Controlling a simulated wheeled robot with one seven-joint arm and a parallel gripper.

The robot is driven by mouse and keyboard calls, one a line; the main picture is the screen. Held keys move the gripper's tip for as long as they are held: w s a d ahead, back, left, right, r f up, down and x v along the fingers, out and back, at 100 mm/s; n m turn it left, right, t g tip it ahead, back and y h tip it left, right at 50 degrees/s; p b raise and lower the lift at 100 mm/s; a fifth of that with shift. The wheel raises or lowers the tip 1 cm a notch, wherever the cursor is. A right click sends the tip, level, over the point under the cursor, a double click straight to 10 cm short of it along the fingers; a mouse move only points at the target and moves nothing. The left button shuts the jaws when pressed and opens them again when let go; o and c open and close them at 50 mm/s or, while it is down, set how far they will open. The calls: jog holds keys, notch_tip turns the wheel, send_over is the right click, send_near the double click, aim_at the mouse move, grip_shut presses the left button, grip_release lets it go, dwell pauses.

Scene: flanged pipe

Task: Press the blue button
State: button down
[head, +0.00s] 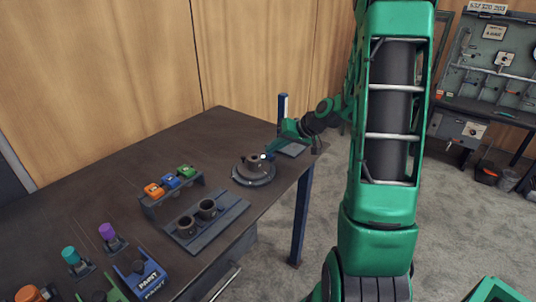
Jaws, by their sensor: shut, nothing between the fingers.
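The blue button (171,181) sits in a row on a raised bracket on the dark table (125,163). It stands between an orange button (154,190) and a green button (186,171). My gripper (267,155) is shut and empty, at the far right part of the table. It is over or just beside a round flanged pipe piece (254,174), well to the right of the blue button. Whether the fingertips touch the flange cannot be told at this size. Nothing hides the top of the blue button.
A plate with two dark cups (206,209) lies in front of the buttons. Teal (69,255) and purple (107,231) knobs and a blue labelled block (147,280) stand at the near left. A post (282,107) rises at the far edge. The table behind the buttons is clear.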

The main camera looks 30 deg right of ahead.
jog(key=shift+r, duration=0.35)
notch_tip(320, 180, up, 6)
dwell(0.8)
dwell(0.4)
jog(key=s+a+m+g+h, duration=0.1)
jog(key=s+a+g+h, duration=0.1)
jog(key=s, duration=1.5)
jog(key=s+a+m+g+h, duration=0.1)
jog(key=s+a+g, duration=0.2)
jog(key=s, duration=1.5)
jog(key=g, duration=0.3)
jog(key=shift+a+r+m+h, duration=0.25)
jog(key=shift+a+m+h, duration=0.05)
jog(key=shift+a+h, duration=0.1)
